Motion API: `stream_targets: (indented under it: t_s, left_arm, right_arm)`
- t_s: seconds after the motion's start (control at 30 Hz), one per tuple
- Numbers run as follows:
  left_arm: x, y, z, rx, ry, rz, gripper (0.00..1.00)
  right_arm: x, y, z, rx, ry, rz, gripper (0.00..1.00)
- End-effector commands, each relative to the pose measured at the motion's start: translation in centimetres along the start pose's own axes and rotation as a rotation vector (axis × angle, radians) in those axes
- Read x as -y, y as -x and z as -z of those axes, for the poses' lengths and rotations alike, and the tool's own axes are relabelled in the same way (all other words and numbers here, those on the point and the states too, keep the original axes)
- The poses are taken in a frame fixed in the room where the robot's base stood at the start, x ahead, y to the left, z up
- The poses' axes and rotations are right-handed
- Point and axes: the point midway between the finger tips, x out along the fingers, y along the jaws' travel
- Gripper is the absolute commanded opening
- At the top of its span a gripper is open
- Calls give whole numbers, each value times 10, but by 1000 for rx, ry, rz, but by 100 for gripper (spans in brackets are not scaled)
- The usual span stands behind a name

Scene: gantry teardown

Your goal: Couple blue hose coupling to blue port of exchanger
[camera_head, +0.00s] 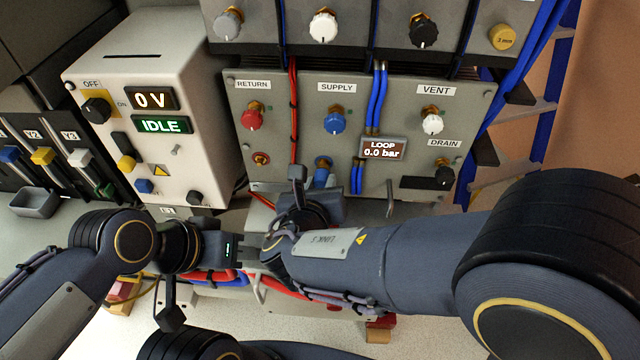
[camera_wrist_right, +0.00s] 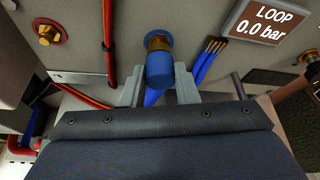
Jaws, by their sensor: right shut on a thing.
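The exchanger panel (camera_head: 289,112) faces me with its RETURN, SUPPLY and VENT fittings. The blue hose coupling (camera_wrist_right: 159,71) sits between the fingers of my right gripper (camera_wrist_right: 159,90), which is shut on it. The coupling also shows in the head view (camera_head: 321,177), below the SUPPLY valve. It lines up with the brass, blue-ringed port (camera_wrist_right: 158,42) and overlaps it in view; I cannot tell whether it is fully seated. My left gripper (camera_head: 252,247) is at lower centre, partly behind my right arm; its jaw opening is unclear.
The red return port (camera_head: 261,159) is left of the blue one. Red and blue hoses (camera_head: 375,100) run down the panel. The loop display (camera_head: 382,149) reads 0.0 bar. A power unit (camera_head: 150,100) reading 0 V, IDLE stands left. A ladder (camera_head: 520,110) stands right.

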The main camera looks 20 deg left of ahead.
Motion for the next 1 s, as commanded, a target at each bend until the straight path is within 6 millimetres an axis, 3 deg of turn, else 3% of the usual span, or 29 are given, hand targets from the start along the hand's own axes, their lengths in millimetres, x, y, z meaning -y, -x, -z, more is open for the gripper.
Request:
stream_targets:
  t_s: [0.57,0.6,0.7,0.77,1.0]
  left_arm:
    - [0,0,0,0,0,0,36]
    - [0,0,0,0,0,0,36]
    - [0,0,0,0,0,0,36]
    - [0,0,0,0,0,0,36]
    - [0,0,0,0,0,0,36]
  right_arm:
    - [0,-15,-6,1,0,0,0]
    - [0,-14,-6,1,0,0,33]
    - [0,-14,-6,1,0,0,46]
    - [0,-14,-6,1,0,0,53]
    - [0,-14,-6,0,0,0,53]
